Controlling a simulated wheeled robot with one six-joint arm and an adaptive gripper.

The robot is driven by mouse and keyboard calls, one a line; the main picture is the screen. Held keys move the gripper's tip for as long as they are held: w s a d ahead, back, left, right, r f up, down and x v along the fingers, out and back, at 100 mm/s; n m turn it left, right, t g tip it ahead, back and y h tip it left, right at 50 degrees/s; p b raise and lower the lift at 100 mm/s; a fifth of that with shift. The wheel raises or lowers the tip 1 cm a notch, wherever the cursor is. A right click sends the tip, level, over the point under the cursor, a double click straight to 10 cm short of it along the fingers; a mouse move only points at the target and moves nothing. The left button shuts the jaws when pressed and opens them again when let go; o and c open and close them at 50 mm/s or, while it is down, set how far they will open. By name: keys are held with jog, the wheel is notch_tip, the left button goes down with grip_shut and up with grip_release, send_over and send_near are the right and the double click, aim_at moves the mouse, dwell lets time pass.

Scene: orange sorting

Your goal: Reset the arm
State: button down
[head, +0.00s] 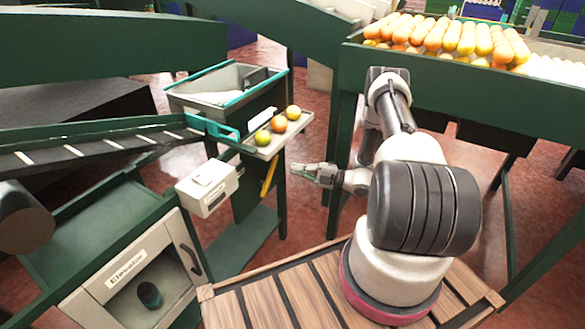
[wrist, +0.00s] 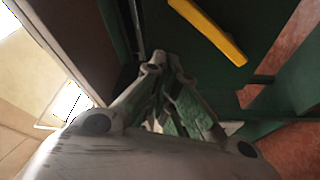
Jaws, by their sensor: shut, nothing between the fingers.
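My arm (head: 410,150) rises from its round base at the lower right of the head view and reaches left. My gripper (head: 302,170) is at its end, in front of the green stand and below the small tray. It is shut and empty. In the wrist view my gripper (wrist: 168,62) has its fingers together, pointing toward the dark green stand, with nothing between them.
A yellow bar (head: 269,175) is on the stand; it also shows in the wrist view (wrist: 208,32). A white box (head: 208,188) is left of the stand. A green-sided conveyor (head: 460,78) full of oranges is at the upper right. Open floor shows around my gripper.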

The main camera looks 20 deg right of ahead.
dwell(0.4)
jog(key=s+a+f+n+g, duration=0.3)
jog(key=s+f+n+g, duration=0.1)
jog(key=s+n, duration=0.4)
jog(key=s+r+n+g+h, duration=0.2)
jog(key=s+r+n+g, duration=0.5)
jog(key=n, duration=0.5)
jog(key=s+d+r+n+g+h, duration=0.1)
jog(key=s+d+r+n+h, duration=0.1)
jog(key=s+r+n+h, duration=0.4)
jog(key=s+d+r+n+g+h, duration=0.1)
jog(key=s+d+r+n, duration=0.15)
jog(key=r+n, duration=0.6)
jog(key=s+d+r+n+g+h, duration=0.1)
jog(key=s+d+r+n+h, duration=0.2)
jog(key=r+n, duration=0.5)
jog(key=s+a+r+n+t+h, duration=0.1)
jog(key=s+r+n+t+h, duration=0.1)
jog(key=r, duration=0.6)
jog(key=s+a+r+n+t+h, duration=0.1)
jog(key=s+r+t, duration=0.3)
jog(key=r, duration=0.4)
jog(key=shift+s+a+n+t+h, duration=0.15)
jog(key=shift+a+n+t+h, duration=0.25)
jog(key=shift+a+n+t, duration=0.35)
